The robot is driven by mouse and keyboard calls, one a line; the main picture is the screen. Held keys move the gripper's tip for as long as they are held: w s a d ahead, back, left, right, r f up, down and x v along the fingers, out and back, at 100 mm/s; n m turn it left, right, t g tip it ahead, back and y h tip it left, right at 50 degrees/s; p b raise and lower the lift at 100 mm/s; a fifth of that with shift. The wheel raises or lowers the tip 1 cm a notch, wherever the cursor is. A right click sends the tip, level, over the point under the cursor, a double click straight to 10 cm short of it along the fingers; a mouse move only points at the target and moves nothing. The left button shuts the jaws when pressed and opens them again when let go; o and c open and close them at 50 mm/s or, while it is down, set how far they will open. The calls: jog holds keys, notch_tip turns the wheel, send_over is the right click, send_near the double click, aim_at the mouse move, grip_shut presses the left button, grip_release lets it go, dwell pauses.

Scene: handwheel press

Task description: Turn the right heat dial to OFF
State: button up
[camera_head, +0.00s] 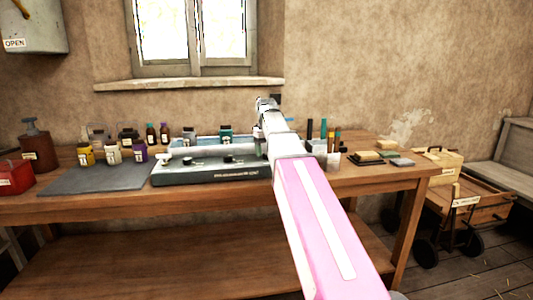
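A long dark grey-green heating unit (212,174) sits on the wooden bench, with a light tray-like top. Two small dark dials show on its front: one on the left (187,161) and one to its right (229,158). Their pointer settings are too small to read. My pink and white arm reaches up from the lower right and covers the unit's right end, so I cannot tell whether another dial is behind it. The end of my arm, with my gripper (264,106), shows small above and right of the dials, apart from them. Its fingers cannot be made out.
A red box (14,177) and brown pump bottle (37,147) are at far left. Upright tools (323,128) and small blocks (387,146) are right of my arm.

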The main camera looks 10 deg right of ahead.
notch_tip(320, 180, up, 7)
jog(key=shift+f, duration=0.15)
jog(key=shift+s+f, duration=0.1)
jog(key=shift+f, duration=0.05)
